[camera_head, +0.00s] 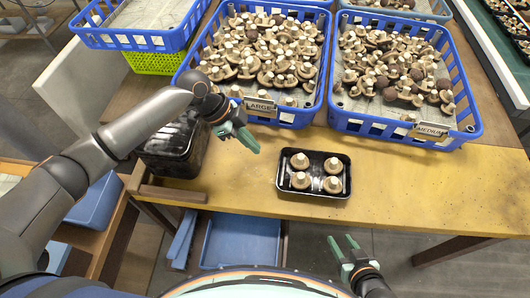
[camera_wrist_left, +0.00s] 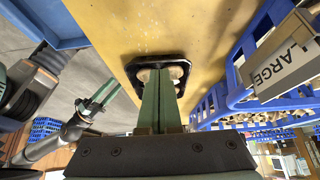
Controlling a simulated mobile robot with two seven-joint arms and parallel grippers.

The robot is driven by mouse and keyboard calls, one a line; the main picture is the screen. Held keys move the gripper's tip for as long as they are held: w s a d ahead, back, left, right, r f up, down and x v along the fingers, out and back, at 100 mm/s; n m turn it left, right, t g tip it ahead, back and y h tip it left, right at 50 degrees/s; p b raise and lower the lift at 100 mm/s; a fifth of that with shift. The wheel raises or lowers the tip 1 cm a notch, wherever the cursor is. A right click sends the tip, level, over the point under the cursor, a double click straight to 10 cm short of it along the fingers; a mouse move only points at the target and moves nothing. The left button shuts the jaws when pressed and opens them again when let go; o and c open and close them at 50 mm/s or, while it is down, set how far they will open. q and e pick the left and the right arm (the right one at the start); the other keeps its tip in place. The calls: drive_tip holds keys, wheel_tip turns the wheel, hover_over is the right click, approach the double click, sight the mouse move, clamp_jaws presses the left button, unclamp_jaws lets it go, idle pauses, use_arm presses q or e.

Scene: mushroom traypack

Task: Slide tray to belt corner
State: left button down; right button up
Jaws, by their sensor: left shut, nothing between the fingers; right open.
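A black tray (camera_head: 314,196) holding several pale mushrooms lies flat on the yellow tabletop, near its front edge. The tray also shows in the left wrist view (camera_wrist_left: 185,64), beyond my left fingers and partly hidden by them. My left gripper (camera_head: 252,146) is shut and empty above the table, up and left of the tray and apart from it. Its closed fingers fill the middle of the left wrist view (camera_wrist_left: 160,88). My right gripper (camera_head: 345,243) is open and empty, in front of the table edge, below the tray in the picture. A dark belt (camera_head: 504,22) carrying trays runs at the far upper right.
Blue crates of mushrooms labelled LARGE (camera_head: 296,119) and MEDIUM (camera_head: 402,130) stand behind the tray. A stack of black trays (camera_head: 172,152) stands at the left, partly behind my left arm. The yellow tabletop (camera_head: 430,182) right of the tray is clear.

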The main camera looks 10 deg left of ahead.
sight(272, 170)
use_arm(q)
drive_tip(key=x, duration=0.9)
drive_tip(key=shift+d+f, duration=0.25)
